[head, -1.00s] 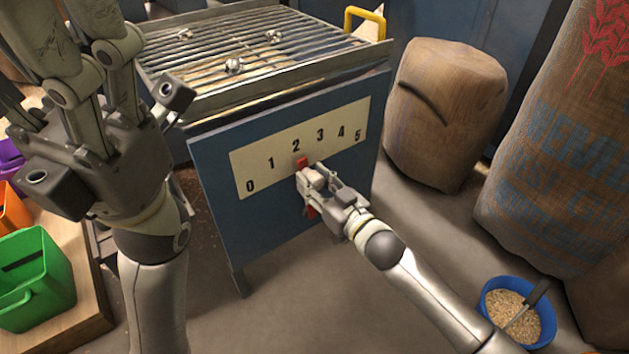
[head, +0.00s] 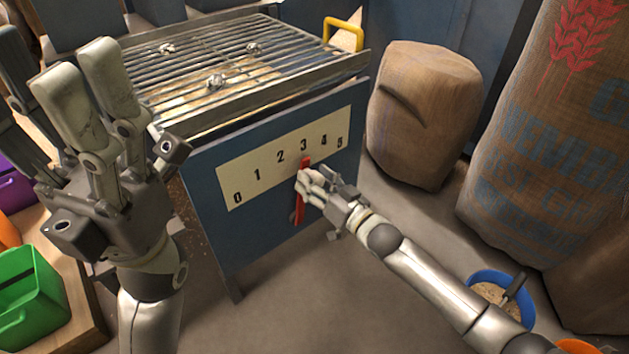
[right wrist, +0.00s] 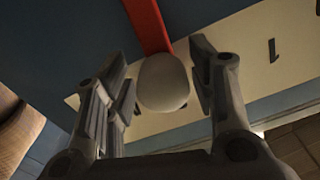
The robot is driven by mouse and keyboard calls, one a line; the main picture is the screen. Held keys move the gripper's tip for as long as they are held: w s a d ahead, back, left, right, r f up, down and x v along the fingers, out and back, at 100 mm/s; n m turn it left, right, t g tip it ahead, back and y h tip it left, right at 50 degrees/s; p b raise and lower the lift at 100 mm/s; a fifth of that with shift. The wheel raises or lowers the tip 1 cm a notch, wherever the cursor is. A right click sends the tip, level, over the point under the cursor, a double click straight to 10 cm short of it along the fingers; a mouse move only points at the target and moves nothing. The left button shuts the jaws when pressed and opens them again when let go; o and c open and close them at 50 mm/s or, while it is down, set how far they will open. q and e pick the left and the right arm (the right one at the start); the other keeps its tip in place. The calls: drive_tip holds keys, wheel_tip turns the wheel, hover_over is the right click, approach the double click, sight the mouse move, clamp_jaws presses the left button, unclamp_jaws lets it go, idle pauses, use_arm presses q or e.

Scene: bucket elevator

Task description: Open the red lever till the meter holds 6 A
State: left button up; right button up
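The red lever (head: 298,209) runs up the front of a blue panel, its tip just under the 3 of a pale scale plate (head: 228,189) marked 0 to 5. My right gripper (head: 312,182) is at the lever's pale knob (right wrist: 163,82). In the right wrist view the knob sits between the fingers, close to both, and the red lever (right wrist: 147,24) extends behind it. My left gripper (head: 75,80) is raised at the left, fingers spread and empty. I see no meter with an ampere reading.
A slatted grate (head: 215,65) with several small metal pieces tops the blue machine, with a yellow handle (head: 343,32). Sacks (head: 422,115) stand at the right, a blue bowl (head: 515,300) at the lower right, and a green bin (head: 30,300) at the left.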

idle(0.3)
drive_tip(key=v, duration=1.2)
